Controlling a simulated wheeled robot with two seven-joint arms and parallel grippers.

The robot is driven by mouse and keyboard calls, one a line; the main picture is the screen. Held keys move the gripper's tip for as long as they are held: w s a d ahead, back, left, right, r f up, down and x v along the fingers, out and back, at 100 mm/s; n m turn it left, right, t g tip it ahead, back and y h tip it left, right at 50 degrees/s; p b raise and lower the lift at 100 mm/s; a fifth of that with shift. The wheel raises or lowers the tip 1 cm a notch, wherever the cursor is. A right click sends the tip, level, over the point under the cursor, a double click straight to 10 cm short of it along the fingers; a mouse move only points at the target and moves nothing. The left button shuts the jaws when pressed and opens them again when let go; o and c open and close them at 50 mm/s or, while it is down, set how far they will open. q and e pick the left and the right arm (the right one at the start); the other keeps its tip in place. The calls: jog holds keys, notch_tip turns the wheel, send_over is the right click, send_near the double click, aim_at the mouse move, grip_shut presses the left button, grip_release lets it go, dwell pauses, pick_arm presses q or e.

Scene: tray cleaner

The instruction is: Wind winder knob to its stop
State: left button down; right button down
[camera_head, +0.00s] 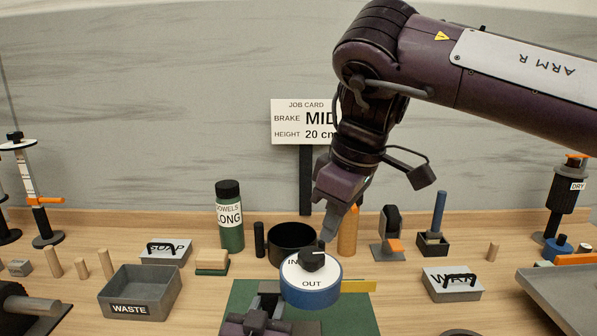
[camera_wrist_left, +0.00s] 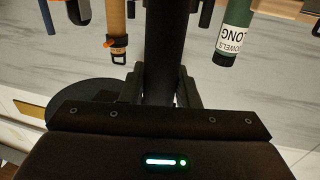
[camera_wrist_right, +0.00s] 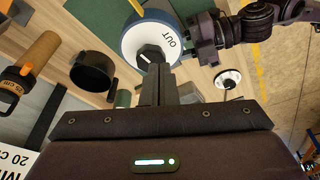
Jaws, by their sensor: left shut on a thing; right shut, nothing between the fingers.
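The winder (camera_head: 311,284) is a blue drum with a white top marked IN and OUT, standing on a green mat (camera_head: 236,298). Its black knob (camera_head: 312,260) is on top and shows in the right wrist view (camera_wrist_right: 150,55) with a white mark. My right gripper (camera_head: 326,238) comes down from above, its shut, empty fingers (camera_wrist_right: 158,70) right at the knob; I cannot tell whether they touch it. My left gripper (camera_head: 265,303) is low at the drum's near left side, shut on a dark part (camera_wrist_left: 160,60) whose identity is unclear.
A black pot (camera_head: 291,240) stands just behind the winder. A lettered box (camera_head: 452,284) and a grey tray (camera_head: 570,296) are to the right. The job card (camera_head: 300,120) reads MID.

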aim_at(311, 258)
jog(key=shift+s+d+x, duration=0.1)
jog(key=shift+d+x, duration=0.1)
jog(key=shift+x, duration=0.8)
jog(key=shift+s+d+x, duration=0.1)
jog(key=shift+d+x, duration=0.1)
jog(key=shift+x, duration=0.8)
jog(key=shift+s+d+x, duration=0.1)
jog(key=shift+d+x, duration=0.15)
jog(key=shift+x, duration=0.75)
jog(key=shift+w+a+f, duration=0.15)
jog(key=shift+w, duration=0.05)
jog(key=shift+w+d, duration=0.2)
jog(key=shift+w, duration=0.05)
jog(key=shift+w+d, duration=0.3)
jog(key=shift+w, duration=0.1)
jog(key=shift+w+d, duration=0.1)
jog(key=shift+w, duration=0.5)
